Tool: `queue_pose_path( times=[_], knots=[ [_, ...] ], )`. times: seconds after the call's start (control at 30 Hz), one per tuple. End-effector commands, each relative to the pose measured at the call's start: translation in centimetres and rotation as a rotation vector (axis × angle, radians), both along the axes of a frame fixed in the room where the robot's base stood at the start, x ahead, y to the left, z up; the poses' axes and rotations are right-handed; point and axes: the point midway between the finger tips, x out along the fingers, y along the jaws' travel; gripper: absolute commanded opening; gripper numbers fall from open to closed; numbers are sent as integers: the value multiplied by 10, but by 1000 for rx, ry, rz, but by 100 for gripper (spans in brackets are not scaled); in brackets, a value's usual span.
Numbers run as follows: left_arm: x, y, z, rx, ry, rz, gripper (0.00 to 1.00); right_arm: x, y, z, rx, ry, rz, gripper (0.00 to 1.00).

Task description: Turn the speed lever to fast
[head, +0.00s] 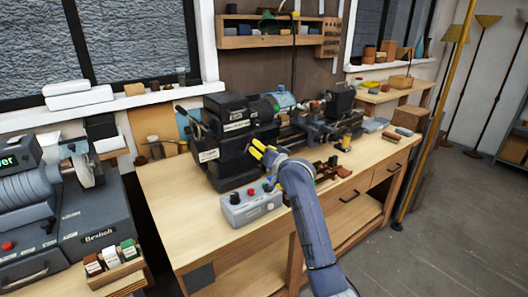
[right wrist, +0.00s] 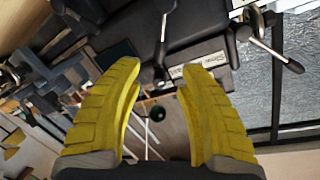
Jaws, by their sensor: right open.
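The dark lathe (head: 228,140) stands on the wooden workbench. A lever with a dark knob (head: 181,110) sticks out at the lathe's left end. In the right wrist view a metal lever with a black knob (right wrist: 270,48) shows at upper right, and a thin metal rod (right wrist: 164,25) at top centre. I cannot tell which one is the speed lever. My right gripper (head: 257,148), with yellow fingers, is in front of the headstock. It is open, with nothing held between its fingers (right wrist: 160,72). Any contact with the lathe cannot be made out. My left gripper is out of view.
A grey control box (head: 252,206) with coloured knobs stands on the bench just below my right gripper. Reddish-brown parts (head: 328,171) lie right of my forearm. Another machine (head: 78,215) stands at left. The bench's front-left surface (head: 185,225) is clear.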

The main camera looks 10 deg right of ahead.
Motion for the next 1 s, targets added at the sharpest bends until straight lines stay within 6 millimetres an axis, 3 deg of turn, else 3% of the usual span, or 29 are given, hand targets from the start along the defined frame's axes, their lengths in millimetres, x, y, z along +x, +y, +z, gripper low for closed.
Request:
queue_pose_path(
  times=[0.23,0.67,0.77,0.83,1.0],
  knots=[
    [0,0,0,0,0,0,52,-13,-4,1,-1,0,-1,39],
    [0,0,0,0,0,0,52,-15,-5,-1,-4,2,-1,39],
    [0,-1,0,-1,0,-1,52,-21,-7,-15,-31,16,-6,39],
    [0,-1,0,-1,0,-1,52,-31,-12,-34,-72,33,-15,39],
    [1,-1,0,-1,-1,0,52,-78,-31,-109,-249,108,-40,39]
  ],
)
